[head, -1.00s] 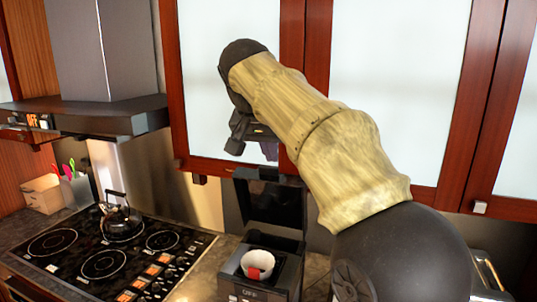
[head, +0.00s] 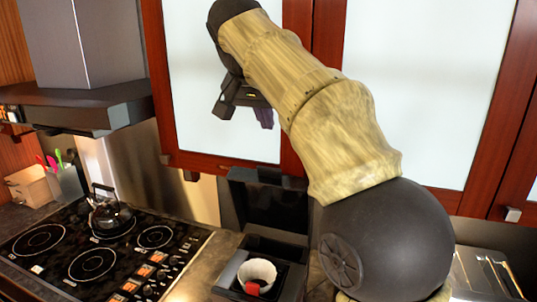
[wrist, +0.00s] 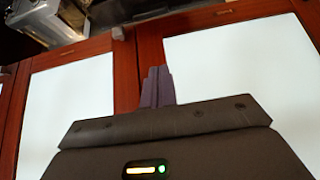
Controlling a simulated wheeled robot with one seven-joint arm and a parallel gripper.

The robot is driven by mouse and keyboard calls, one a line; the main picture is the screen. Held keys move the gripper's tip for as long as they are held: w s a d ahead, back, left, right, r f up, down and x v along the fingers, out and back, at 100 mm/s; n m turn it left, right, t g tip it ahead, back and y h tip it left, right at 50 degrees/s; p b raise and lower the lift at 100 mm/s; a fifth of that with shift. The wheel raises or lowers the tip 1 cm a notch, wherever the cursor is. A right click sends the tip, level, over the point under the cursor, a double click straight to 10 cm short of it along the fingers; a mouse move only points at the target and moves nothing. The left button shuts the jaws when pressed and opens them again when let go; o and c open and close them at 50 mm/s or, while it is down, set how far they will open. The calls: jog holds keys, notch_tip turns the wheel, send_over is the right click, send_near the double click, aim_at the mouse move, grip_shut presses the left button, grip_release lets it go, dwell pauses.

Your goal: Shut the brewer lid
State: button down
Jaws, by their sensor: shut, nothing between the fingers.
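The brewer is a black machine (head: 228,285) on the counter, low in the middle of the head view. Its black lid (head: 268,205) stands raised, roughly upright, at the back. A white cup-shaped basket (head: 257,270) with a red mark sits in the open top. My gripper (head: 266,118) is above the lid in the picture, in front of the cabinet door, apart from the brewer. In the wrist view its purple-grey fingers (wrist: 157,86) are together, with nothing between them. The wrist view does not show the brewer.
Red-framed cabinets with white panels (head: 420,85) hang close behind my arm. A stove (head: 90,250) with a kettle (head: 108,212) is to the left, under a dark hood (head: 80,108). A toaster-like metal appliance (head: 485,272) stands at the right, partly hidden by my arm.

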aim_at(269, 168)
jog(key=shift+s, duration=0.15)
jog(key=w+f, duration=0.1)
jog(key=f, duration=0.2)
jog(key=w+f+p, duration=0.1)
jog(key=f, duration=0.1)
jog(key=w+d+f, duration=0.1)
jog(key=f, duration=0.2)
jog(key=shift+d+f, duration=0.1)
jog(key=shift+f, duration=0.25)
jog(key=shift+s+f, duration=0.1)
jog(key=shift+s, duration=0.3)
jog(key=shift+a+f, duration=0.1)
jog(key=shift+a, duration=0.1)
jog(key=shift+w+f, duration=0.1)
